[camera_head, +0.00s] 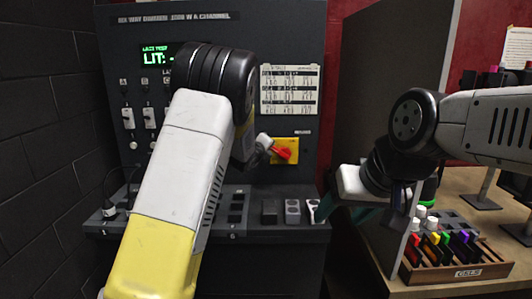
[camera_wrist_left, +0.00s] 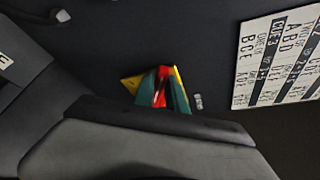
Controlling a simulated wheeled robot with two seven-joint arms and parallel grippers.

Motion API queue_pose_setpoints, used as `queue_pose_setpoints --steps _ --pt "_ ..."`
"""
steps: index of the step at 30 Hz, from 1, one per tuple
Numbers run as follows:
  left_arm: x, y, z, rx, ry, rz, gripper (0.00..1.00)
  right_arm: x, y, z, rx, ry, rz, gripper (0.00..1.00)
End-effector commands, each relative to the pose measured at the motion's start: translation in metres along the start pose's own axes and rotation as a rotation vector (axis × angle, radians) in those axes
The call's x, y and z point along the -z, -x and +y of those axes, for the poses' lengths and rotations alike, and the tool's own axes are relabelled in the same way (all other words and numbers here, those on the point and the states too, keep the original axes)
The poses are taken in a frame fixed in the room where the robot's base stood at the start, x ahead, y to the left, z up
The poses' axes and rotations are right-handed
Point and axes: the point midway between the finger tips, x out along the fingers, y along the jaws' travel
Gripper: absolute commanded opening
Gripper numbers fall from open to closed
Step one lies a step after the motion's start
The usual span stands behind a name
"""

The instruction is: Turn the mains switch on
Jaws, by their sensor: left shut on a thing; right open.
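The mains switch is a red rotary handle (camera_head: 284,152) on a yellow plate (camera_head: 292,145), right of centre on the dark panel. In the left wrist view the red handle (camera_wrist_left: 160,86) sits between the teal fingers of my left gripper (camera_wrist_left: 162,96), with yellow plate corners (camera_wrist_left: 131,82) showing on both sides. My left gripper is shut on the handle. In the head view my left arm hides part of the panel and most of that gripper. The handle looks tilted in the head view; its exact setting is unclear. My right gripper (camera_head: 345,208) is open and empty, right of the console.
A lit green display (camera_head: 155,56) and slider switches (camera_head: 149,117) are on the panel's left. A printed cue card (camera_head: 290,90) hangs above the switch. A ledge (camera_head: 265,228) holds grey blocks. A wooden tray (camera_head: 455,272) of coloured pieces stands right, beyond a dark partition (camera_head: 385,90).

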Motion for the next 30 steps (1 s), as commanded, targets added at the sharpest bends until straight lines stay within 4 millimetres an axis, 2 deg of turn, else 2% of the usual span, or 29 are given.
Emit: queue_pose_setpoints --steps 18,30 --pt "0.014 -0.005 -0.043 -0.223 -0.545 0.001 0.0 0.0 0.0 0.0 0.0 0.0 0.0 0.61" --pt "0.025 -0.011 -0.059 -0.336 -0.815 -0.002 0.0 0.0 0.0 0.0 0.0 0.0 0.0 0.61"
